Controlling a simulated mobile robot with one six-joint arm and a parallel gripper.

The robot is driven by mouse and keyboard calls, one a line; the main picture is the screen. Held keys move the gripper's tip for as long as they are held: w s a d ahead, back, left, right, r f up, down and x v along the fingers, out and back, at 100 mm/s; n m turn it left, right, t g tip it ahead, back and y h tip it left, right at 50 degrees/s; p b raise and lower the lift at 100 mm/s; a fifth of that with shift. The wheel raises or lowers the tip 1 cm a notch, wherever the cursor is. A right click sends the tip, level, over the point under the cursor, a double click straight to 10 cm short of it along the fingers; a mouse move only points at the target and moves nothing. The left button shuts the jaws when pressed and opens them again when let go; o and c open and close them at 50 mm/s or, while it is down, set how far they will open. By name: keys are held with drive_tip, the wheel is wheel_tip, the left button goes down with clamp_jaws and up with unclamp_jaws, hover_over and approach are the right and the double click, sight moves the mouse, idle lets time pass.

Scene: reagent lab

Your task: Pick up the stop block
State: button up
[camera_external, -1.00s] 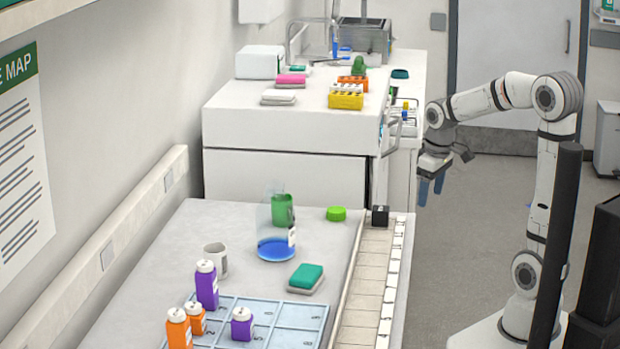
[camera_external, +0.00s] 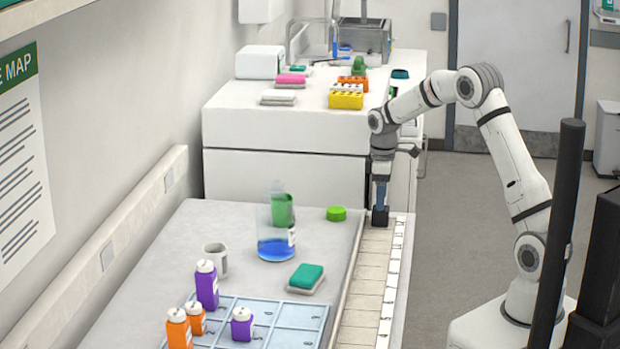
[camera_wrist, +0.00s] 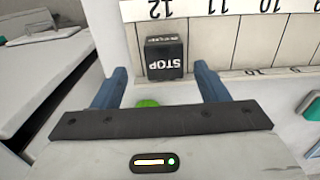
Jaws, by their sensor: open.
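The stop block (camera_external: 380,216) is a small black block at the far end of the ruled track (camera_external: 367,290) along the table's right edge. In the wrist view the block (camera_wrist: 164,58) shows white "STOP" lettering, upside down, and lies beyond and between my two blue fingertips. My gripper (camera_external: 380,196) points down just above the block in the outside view. In the wrist view my gripper (camera_wrist: 165,80) is open, with a finger on each side and nothing held. Whether a finger touches the block is not clear.
A green cap (camera_external: 336,213) lies left of the block; a beaker with blue liquid (camera_external: 276,238) stands farther left. A green sponge (camera_external: 307,276) and several purple and orange bottles by a blue tray (camera_external: 275,335) are nearer. The track nearer the camera is clear.

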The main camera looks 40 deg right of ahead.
sight(381, 216)
drive_tip(key=f, duration=0.2)
drive_tip(key=f+p, duration=0.1)
drive_tip(key=f, duration=0.1)
drive_tip(key=shift+s+a+f, duration=0.15)
drive_tip(key=shift+a+f, duration=0.05)
drive_tip(key=shift+f, duration=0.15)
drive_tip(key=shift+r, duration=0.1)
drive_tip(key=c, duration=1.2)
